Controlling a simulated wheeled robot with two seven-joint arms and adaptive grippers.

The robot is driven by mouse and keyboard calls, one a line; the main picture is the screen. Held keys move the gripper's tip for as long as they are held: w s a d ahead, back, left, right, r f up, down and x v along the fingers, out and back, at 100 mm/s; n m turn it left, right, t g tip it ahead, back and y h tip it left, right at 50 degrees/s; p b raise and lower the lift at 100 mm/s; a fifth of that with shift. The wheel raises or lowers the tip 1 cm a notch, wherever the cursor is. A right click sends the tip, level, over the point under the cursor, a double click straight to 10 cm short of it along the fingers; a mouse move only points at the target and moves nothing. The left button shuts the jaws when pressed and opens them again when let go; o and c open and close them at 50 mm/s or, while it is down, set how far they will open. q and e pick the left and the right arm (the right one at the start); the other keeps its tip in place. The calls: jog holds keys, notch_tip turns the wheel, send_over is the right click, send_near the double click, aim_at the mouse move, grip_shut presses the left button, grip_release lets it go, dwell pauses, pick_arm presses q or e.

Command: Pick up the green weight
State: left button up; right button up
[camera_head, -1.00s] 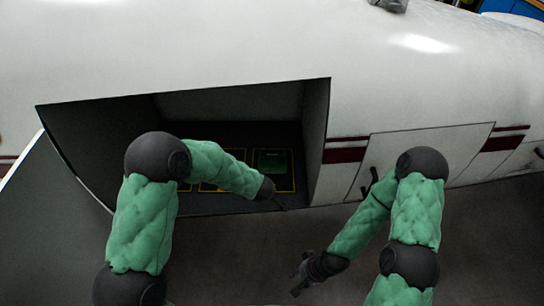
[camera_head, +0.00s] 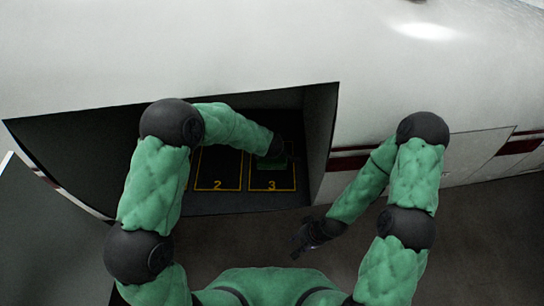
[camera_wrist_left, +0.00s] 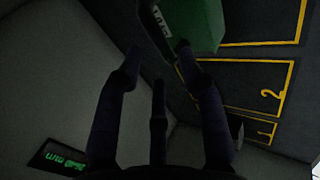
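The green weight (camera_head: 270,163) is a box at the back of the square marked 3 inside the open bay. My left gripper (camera_head: 280,148) reaches into the bay at the weight and partly hides it. In the left wrist view the weight (camera_wrist_left: 195,22) is at the top, just beyond the spread fingers of the left gripper (camera_wrist_left: 157,62). These fingers are open with nothing between them, and I cannot tell whether one touches the weight. My right gripper (camera_head: 300,242) hangs outside the bay, empty, with its fingers apart.
The bay floor has yellow-outlined squares, among them the square marked 2 (camera_head: 217,182). The bay's right wall (camera_head: 320,135) stands close to my left gripper. A white curved hull (camera_head: 250,45) surrounds the opening. A dark panel with green text (camera_wrist_left: 60,155) shows in the wrist view.

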pick_arm(q)
jog(key=x, duration=0.7)
jog(key=shift+w+d, duration=0.2)
jog(key=shift+w, duration=0.05)
grip_shut()
jog(key=shift+w+r, duration=0.1)
jog(key=shift+r, duration=0.1)
